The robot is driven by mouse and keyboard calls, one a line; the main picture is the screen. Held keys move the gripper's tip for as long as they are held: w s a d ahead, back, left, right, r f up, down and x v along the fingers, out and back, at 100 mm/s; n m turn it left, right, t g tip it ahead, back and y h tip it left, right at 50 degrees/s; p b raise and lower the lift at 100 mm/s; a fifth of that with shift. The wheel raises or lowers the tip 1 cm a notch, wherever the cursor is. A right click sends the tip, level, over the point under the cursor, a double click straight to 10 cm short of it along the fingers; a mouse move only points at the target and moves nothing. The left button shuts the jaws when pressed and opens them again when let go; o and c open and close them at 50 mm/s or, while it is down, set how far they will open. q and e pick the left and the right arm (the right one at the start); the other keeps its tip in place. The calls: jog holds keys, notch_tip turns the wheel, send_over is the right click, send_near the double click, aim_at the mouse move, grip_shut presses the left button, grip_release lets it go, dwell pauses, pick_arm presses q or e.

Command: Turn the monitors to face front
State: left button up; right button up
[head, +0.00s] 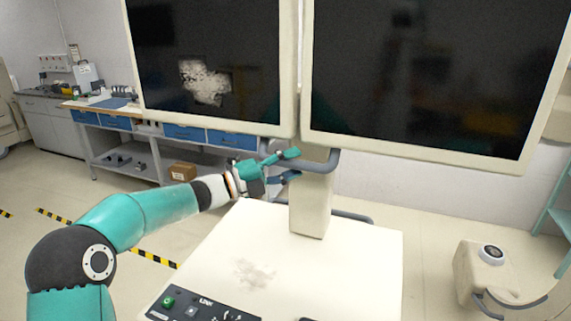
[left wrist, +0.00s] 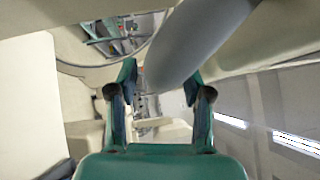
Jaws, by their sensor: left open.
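Two dark-screened monitors with cream frames stand side by side on a cream cart column (head: 311,205). The left monitor (head: 215,75) has a whitish patch on its screen; the right monitor (head: 440,80) is plain dark. Both tops are cut off. A grey curved handle bar (head: 322,166) runs under the monitors, in front of the column. My left gripper (head: 296,164) is open at this bar, one finger above and one below in the head view. In the left wrist view the grey bar (left wrist: 195,40) reaches between the open fingers (left wrist: 160,82); contact cannot be told. My right gripper is out of view.
The cart's cream top (head: 350,250) has a dark control panel (head: 200,305) at its front edge. A workbench (head: 190,133) with blue drawers stands behind at left. A cream device (head: 485,270) stands at right. Open floor lies left of the cart.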

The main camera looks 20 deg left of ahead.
pick_arm(q)
jog(key=v, duration=1.2)
jog(key=shift+f, duration=0.1)
